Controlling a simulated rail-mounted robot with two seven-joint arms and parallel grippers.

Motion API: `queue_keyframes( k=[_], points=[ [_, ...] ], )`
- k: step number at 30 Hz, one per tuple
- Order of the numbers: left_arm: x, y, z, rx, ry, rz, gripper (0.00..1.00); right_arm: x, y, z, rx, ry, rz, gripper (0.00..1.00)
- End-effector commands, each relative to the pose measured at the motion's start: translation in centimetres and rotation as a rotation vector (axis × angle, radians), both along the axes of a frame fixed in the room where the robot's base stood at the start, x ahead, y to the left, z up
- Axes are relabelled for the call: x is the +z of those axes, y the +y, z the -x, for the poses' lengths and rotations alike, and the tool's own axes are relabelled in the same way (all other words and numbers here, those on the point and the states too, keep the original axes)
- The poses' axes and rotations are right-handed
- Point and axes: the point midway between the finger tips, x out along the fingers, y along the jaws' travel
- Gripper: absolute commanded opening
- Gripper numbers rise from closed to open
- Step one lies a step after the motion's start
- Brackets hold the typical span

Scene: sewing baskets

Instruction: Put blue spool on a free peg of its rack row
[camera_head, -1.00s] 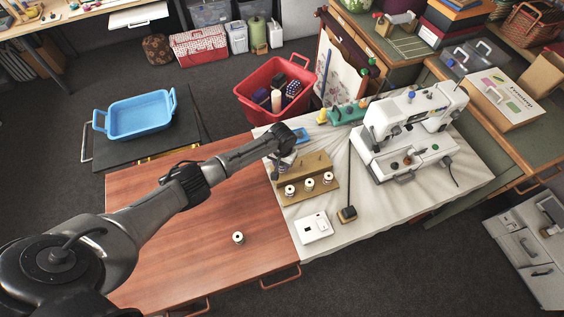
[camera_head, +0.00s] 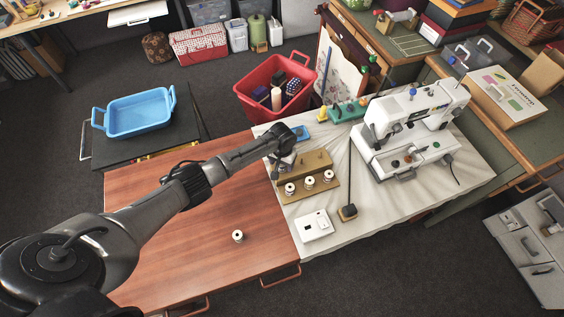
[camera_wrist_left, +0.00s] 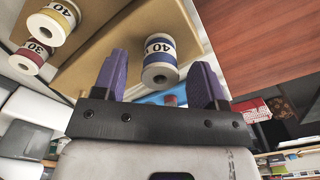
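The tan wooden rack (camera_head: 312,161) stands on the white cloth with three spools in its front row. In the left wrist view, the blue-banded spool (camera_wrist_left: 160,60) marked 40 is between my purple left fingers (camera_wrist_left: 160,85), with gaps on both sides. It stands at the near end of the row and also shows in the head view (camera_head: 290,189). A yellow-banded spool (camera_wrist_left: 52,22) and a red-banded spool (camera_wrist_left: 30,58) are farther along the rack. My left gripper (camera_head: 278,172) is open at the rack's left end. My right gripper is not in view.
Another spool (camera_head: 238,236) stands alone on the brown table (camera_head: 200,255). A red basket (camera_head: 250,107) is behind.

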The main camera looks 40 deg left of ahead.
Motion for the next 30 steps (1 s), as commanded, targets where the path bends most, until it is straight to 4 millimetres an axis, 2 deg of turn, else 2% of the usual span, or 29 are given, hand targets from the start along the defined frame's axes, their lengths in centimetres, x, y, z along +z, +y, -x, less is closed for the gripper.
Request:
queue_keyframes(
  k=[7,11,24,30],
  points=[
    [0.1,0.0,0.0,0.000,0.000,0.000,0.66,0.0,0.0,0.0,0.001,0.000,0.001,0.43],
    [1.1,0.0,-0.1,0.000,-0.002,0.000,0.66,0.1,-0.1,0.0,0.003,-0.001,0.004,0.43],
    [9.3,0.0,-0.1,-0.001,-0.003,0.001,0.66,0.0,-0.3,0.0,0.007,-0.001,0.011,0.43],
    [12.1,0.0,-0.1,0.000,-0.002,-0.001,0.66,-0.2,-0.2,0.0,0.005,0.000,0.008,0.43]
  ],
)
